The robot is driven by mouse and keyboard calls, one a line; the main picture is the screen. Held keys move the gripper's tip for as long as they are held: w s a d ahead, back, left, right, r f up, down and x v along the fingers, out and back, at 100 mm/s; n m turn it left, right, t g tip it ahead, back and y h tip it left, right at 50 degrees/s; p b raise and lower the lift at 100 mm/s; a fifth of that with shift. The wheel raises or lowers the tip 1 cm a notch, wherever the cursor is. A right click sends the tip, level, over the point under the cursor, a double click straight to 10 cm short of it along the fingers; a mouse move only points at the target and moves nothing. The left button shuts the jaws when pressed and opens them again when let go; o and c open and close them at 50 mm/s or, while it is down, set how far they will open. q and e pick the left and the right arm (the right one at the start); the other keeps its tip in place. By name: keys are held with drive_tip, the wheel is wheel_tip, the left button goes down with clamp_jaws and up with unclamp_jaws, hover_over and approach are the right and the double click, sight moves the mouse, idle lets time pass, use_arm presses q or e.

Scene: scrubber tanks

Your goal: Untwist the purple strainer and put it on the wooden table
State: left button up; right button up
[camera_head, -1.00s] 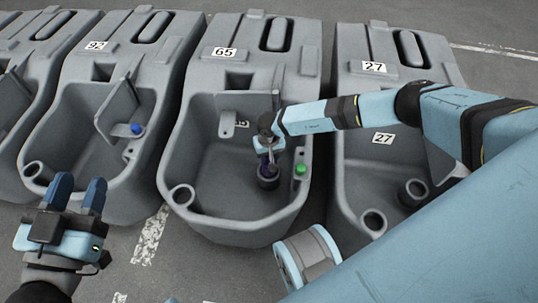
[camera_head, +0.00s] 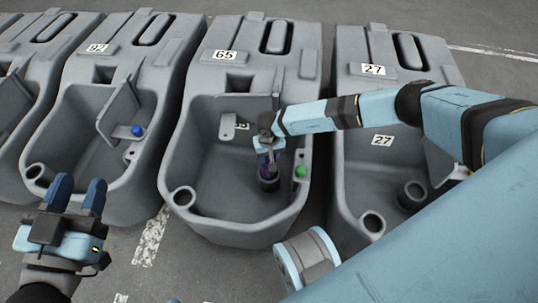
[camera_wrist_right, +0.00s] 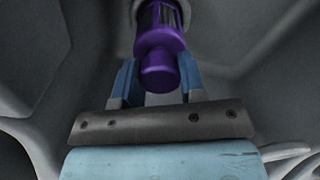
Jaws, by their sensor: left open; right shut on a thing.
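The purple strainer (camera_wrist_right: 158,52) stands in a grey socket inside the middle tank (camera_head: 222,185), labelled 65. In the head view, only a small purple part (camera_head: 267,170) shows above the dark socket, below my right gripper. My right gripper (camera_wrist_right: 157,85) is shut on the strainer, with a blue finger on each side of its purple knob. My left gripper (camera_head: 78,195) is open and empty at the lower left, its blue fingers pointing up, in front of the tanks. The wooden table is not in view.
Tank 92 (camera_head: 80,115) with a blue knob (camera_head: 137,131) stands to the left, and tank 27 (camera_head: 350,150) to the right. A green knob (camera_head: 300,171) sits on the middle tank's right wall, close to my right gripper. Grey floor lies in front.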

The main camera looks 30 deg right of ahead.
drive_tip(key=shift+r, duration=0.1)
drive_tip(key=shift+r+p, duration=2.2)
drive_tip(key=shift+r, duration=0.75)
drive_tip(key=shift+r+p, duration=2.2)
drive_tip(key=shift+r, duration=0.8)
drive_tip(key=shift+r+p, duration=2.1)
drive_tip(key=shift+r, duration=0.9)
drive_tip(key=shift+r+p, duration=1.95)
drive_tip(key=shift+r, duration=1.05)
